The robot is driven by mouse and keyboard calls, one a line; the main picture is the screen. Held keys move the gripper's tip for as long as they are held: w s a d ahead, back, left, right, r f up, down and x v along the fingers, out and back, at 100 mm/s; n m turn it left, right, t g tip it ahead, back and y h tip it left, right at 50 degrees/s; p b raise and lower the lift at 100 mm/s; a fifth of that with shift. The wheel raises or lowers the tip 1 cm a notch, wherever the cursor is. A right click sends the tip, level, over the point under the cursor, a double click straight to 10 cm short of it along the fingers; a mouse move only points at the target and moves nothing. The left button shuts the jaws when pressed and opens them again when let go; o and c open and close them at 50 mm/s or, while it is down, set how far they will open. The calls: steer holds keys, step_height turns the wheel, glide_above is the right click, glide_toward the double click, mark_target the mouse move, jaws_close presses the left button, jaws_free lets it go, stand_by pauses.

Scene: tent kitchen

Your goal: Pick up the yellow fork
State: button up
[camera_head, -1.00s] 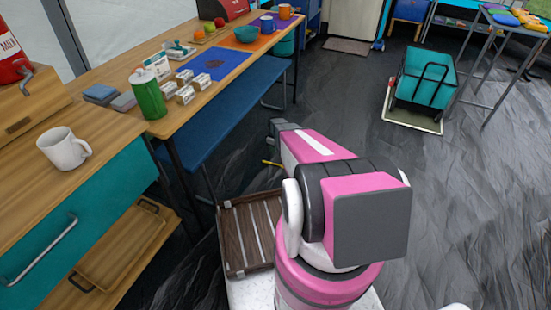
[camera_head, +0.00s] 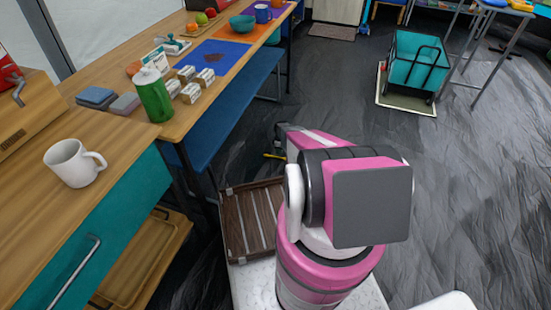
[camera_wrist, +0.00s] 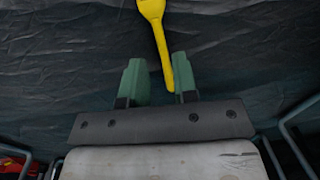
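The yellow fork (camera_head: 273,156) shows as a small yellow streak by my gripper in the head view. In the wrist view the fork (camera_wrist: 155,30) stretches down from the top edge. Its handle end is seen between my two green fingertips, close to the right one, with a clear gap to the left one. My gripper (camera_wrist: 159,72) is open. Whether the handle touches the right finger I cannot tell. In the head view my pink arm hides most of the gripper.
A wooden counter on the left bears a white mug (camera_head: 74,163), a green canister (camera_head: 153,95) and small boxes (camera_head: 187,83). A blue bench (camera_head: 215,118) runs alongside. A teal bin (camera_head: 415,65) stands at the right. The dark floor between is mostly clear.

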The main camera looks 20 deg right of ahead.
mark_target(279, 157)
steer(key=f, duration=0.5)
steer(key=shift+s+a, duration=0.15)
steer(key=shift+a, duration=0.15)
jaws_close()
